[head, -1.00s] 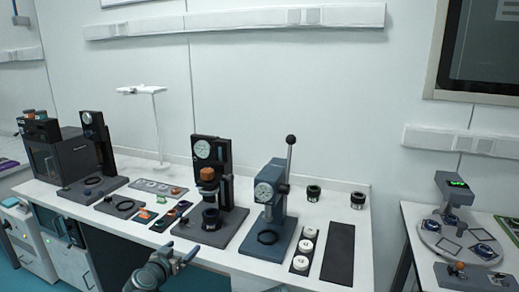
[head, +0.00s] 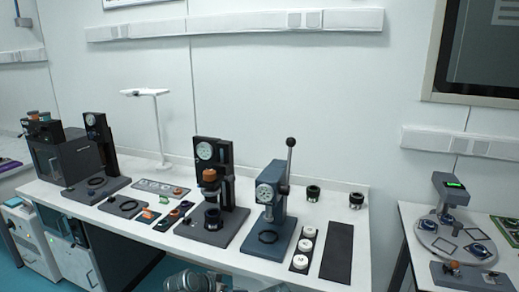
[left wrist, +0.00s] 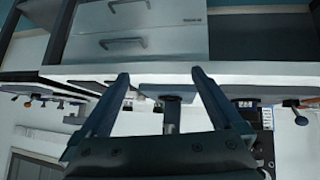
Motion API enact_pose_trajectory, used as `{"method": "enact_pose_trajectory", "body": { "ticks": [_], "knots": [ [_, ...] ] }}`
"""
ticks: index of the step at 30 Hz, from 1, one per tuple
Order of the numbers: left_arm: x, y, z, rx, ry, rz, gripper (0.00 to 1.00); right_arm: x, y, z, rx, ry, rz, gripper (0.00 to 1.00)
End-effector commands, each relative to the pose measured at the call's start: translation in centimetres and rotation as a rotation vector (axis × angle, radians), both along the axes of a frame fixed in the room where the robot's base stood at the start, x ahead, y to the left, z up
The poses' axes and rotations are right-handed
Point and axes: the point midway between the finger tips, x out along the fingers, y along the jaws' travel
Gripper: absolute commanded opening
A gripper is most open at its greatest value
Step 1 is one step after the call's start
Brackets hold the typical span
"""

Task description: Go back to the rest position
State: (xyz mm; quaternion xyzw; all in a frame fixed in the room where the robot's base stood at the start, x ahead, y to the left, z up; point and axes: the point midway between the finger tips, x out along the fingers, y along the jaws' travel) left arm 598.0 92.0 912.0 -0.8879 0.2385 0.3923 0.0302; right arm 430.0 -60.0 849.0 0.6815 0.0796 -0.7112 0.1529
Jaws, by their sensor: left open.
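My left gripper (left wrist: 160,78) shows in the left wrist view with its two fingers spread apart and nothing between them. That view is upside down, with the bench edge and its drawers (left wrist: 150,35) beyond the fingertips. In the head view only a grey part of my arm shows at the bottom edge, in front of the bench; its fingers are out of frame. My right gripper is in neither view.
A white bench (head: 339,200) carries a black dial press (head: 212,190), a blue-grey lever press (head: 270,205), a dark tray with white round parts (head: 303,250) and a black mat (head: 337,250). A second table (head: 408,215) stands at the right.

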Motion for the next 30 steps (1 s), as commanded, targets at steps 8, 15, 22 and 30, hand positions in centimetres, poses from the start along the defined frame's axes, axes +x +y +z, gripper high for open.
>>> {"method": "enact_pose_trajectory", "body": {
  "ticks": [8,15,22,30],
  "knots": [
    [-12.2,-4.5,-3.4,0.318,0.519,-0.016,1.0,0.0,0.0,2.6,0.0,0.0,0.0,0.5],
    [-16.6,-3.4,-3.1,0.508,0.671,0.096,1.0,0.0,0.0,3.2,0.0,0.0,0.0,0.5],
    [-16.9,-3.1,-3.0,0.526,0.683,0.113,1.0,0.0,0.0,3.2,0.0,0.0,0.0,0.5],
    [-16.9,-3.2,-3.0,0.524,0.682,0.111,1.0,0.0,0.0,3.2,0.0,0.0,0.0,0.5]
  ]
}}
